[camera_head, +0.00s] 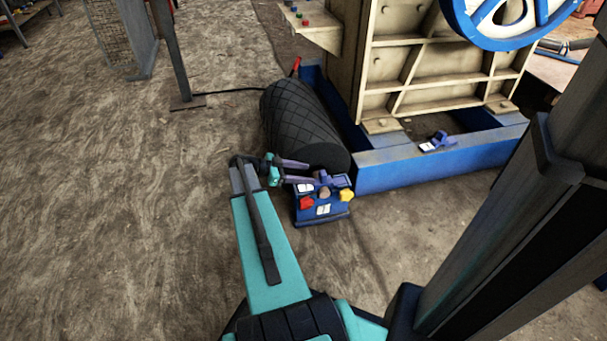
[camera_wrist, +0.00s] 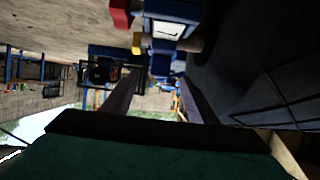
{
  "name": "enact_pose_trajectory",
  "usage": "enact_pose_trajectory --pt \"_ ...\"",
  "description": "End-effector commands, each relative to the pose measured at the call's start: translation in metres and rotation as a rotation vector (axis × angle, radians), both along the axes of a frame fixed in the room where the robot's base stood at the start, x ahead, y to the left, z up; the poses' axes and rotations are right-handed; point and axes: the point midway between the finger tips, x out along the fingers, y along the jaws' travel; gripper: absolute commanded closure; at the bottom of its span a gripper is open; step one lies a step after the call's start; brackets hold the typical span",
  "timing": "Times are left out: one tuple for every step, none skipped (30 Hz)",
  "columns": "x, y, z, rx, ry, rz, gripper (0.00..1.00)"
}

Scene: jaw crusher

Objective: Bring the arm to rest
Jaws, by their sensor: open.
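My gripper (camera_head: 309,173) is open at the end of my teal arm, in the middle of the head view. Its two purple-grey fingers stand apart and point right, just above and left of a small blue box (camera_head: 337,208). In the wrist view my gripper's (camera_wrist: 158,80) fingers show with a gap between them. The blue box has a red part, a yellow part and white labels, and it also shows upside down at the top of the wrist view (camera_wrist: 172,10). I cannot tell whether a finger touches the box.
A black ribbed roller (camera_head: 300,120) lies right behind my gripper. The cream crusher body (camera_head: 440,65) stands on a blue frame (camera_head: 430,165) with a small blue-and-white part (camera_head: 438,142) on it. A blue wheel (camera_head: 470,35) is above. A post (camera_head: 172,55) stands at left. Open ground lies left.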

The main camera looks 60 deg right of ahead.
Motion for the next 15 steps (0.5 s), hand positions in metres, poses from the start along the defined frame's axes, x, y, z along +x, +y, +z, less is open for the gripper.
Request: enact_pose_trajectory --pt "0.000 0.000 0.000 0.000 0.000 0.000 0.47" --pt "0.000 0.000 0.000 0.000 0.000 0.000 0.47" --pt "0.000 0.000 0.000 0.000 0.000 0.000 0.47" --pt "0.000 0.000 0.000 0.000 0.000 0.000 0.47" --pt "0.000 0.000 0.000 0.000 0.000 0.000 0.47" --pt "0.000 0.000 0.000 0.000 0.000 0.000 0.47" --pt "0.000 0.000 0.000 0.000 0.000 0.000 0.47" --pt "0.001 0.000 0.001 0.000 0.000 0.001 0.47" --pt "0.002 0.001 0.002 0.000 0.000 0.003 0.47" --pt "0.003 0.001 0.003 0.000 0.000 0.004 0.47" --pt "0.005 0.002 0.005 0.000 0.000 0.008 0.47" --pt "0.008 0.003 0.007 0.000 0.000 0.013 0.47" --pt "0.011 0.005 0.010 0.001 0.001 0.018 0.47" --pt "0.014 0.007 0.012 0.001 0.000 0.023 0.47" --pt "0.019 0.010 0.016 0.003 0.002 0.032 0.47"
